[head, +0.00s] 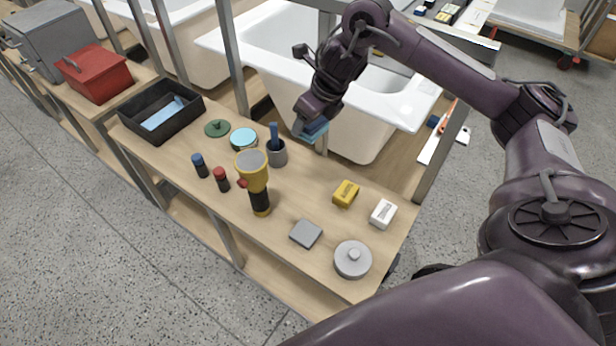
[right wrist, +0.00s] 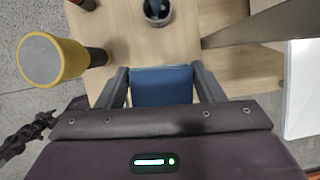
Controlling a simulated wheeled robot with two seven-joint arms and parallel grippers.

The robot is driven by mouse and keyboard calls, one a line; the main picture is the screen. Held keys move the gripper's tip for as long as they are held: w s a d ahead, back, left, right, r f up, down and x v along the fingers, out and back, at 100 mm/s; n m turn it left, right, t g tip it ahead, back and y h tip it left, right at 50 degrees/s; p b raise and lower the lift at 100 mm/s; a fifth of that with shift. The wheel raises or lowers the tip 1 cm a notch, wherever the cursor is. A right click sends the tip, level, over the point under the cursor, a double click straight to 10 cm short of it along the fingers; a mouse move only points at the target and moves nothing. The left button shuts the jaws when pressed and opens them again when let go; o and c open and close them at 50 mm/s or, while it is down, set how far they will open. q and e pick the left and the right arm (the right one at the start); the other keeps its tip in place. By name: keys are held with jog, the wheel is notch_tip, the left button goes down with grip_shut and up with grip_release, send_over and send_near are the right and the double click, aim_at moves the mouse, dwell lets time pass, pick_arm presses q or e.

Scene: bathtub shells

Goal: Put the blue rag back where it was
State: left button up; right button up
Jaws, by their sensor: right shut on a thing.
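My right gripper (head: 308,126) is shut on the blue rag (head: 316,132). It holds the rag above the back edge of the workbench, beside the grey cup, in front of the white bathtub. In the right wrist view the rag (right wrist: 162,86) lies flat between the two fingers of the right gripper (right wrist: 161,72). Part of the rag is hidden by the gripper. A black tray (head: 187,118) at the left of the bench holds a flat light-blue piece (head: 163,113). My left gripper is in neither view.
The bench (head: 300,195) carries a grey cup (head: 278,155), a yellow-black flashlight (head: 254,175), a light-blue-topped tin (head: 243,138), a green disc (head: 217,128), a yellow block (head: 346,193) and a grey round lid (head: 352,259). Metal posts (head: 232,55) and a bathtub (head: 385,95) stand behind.

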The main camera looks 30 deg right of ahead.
aim_at(306, 177)
jog(key=shift+w+d+r+n, duration=0.1)
jog(key=shift+w+d+n, duration=0.2)
jog(key=shift+n, duration=0.1)
jog(key=shift+f, duration=0.2)
notch_tip(306, 177, down, 19)
jog(key=shift+f+b, duration=0.15)
jog(key=shift+b, duration=0.2)
jog(key=shift+f, duration=0.1)
jog(key=o, duration=0.9)
jog(key=shift+o, duration=0.2)
jog(key=shift+r, duration=0.2)
jog(key=v, duration=1.2)
jog(key=shift+d, duration=0.25)
